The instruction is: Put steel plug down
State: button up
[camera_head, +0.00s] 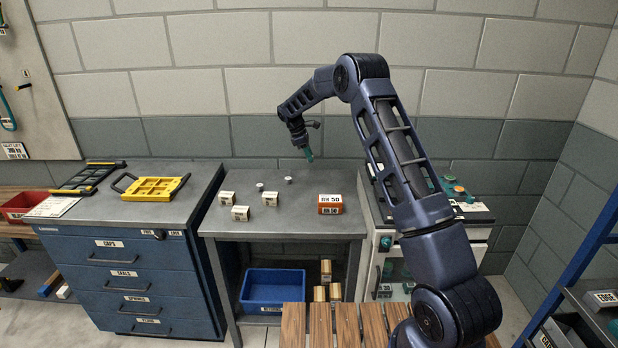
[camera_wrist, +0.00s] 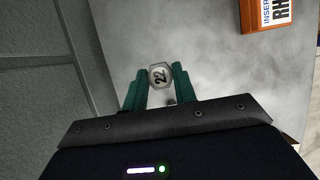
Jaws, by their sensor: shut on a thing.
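My gripper (camera_head: 309,154) is raised above the back right part of the grey metal table (camera_head: 225,222), pointing down. Its green fingers show in the wrist view (camera_wrist: 160,90), shut on the steel plug (camera_wrist: 159,76), a small hexagonal-topped piece marked 22. The held plug is too small to make out in the head view. Two small pale plug-like pieces, one at the left (camera_head: 260,187) and one at the right (camera_head: 288,180), stand on the table left of and below my gripper in the picture.
An orange and white box (camera_head: 330,204) marked RH 50 stands on the table's right, also at top right in the wrist view (camera_wrist: 268,14). Small white-labelled boxes (camera_head: 240,213) stand at left and middle. A blue bin (camera_head: 272,287) sits below. The table's front middle is clear.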

notch_tip(320, 180, down, 11)
jog(key=shift+r, duration=0.1)
dwell(0.5)
jog(key=shift+f, duration=0.2)
jog(key=o, duration=1)
jog(key=shift+r, duration=0.1)
